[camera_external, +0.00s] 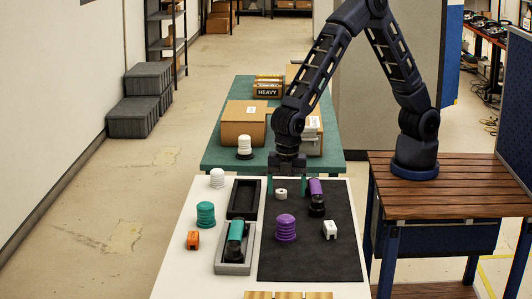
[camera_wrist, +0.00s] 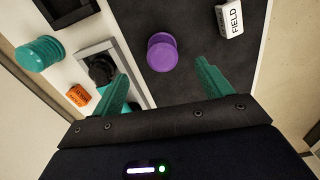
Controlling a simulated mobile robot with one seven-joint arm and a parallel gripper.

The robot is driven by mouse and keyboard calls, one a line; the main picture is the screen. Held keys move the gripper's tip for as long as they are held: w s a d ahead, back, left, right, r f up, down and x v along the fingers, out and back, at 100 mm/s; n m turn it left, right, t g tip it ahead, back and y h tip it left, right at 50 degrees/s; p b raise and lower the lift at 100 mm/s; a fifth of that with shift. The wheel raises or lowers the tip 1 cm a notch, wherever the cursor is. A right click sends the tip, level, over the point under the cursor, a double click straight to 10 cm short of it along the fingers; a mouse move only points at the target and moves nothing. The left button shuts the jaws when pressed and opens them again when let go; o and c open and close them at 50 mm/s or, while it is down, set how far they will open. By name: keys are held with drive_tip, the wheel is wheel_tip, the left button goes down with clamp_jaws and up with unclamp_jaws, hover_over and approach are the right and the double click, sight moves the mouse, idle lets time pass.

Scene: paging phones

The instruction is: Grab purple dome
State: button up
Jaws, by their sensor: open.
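The purple dome (camera_external: 286,228) is a ribbed, rounded piece standing on the black mat (camera_external: 330,262). In the wrist view the purple dome (camera_wrist: 162,52) lies ahead of the fingers, roughly centred between them. My gripper (camera_external: 287,190) hangs above the far part of the mat, pointing down, behind the dome in the external view. In the wrist view my gripper (camera_wrist: 163,74) has its two teal fingers wide apart with nothing between them. The dome is apart from both fingers.
A white labelled block (camera_external: 330,230) is right of the dome. A grey tray (camera_external: 221,262) holding a teal-and-black piece (camera_external: 236,236), a teal dome (camera_external: 206,215) and an orange block (camera_external: 193,240) are left.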

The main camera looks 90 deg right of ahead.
sight(286, 217)
drive_tip(key=shift+s+a+f, duration=0.1)
drive_tip(key=shift+a+f, duration=0.3)
drive_tip(key=shift+f, duration=0.15)
wheel_tip(286, 217, down, 5)
drive_tip(key=shift+a+f, duration=0.2)
drive_tip(key=shift+f, duration=1.2)
drive_tip(key=shift+a+f, duration=0.2)
drive_tip(key=shift+f, duration=1.15)
drive_tip(key=c, duration=1.1)
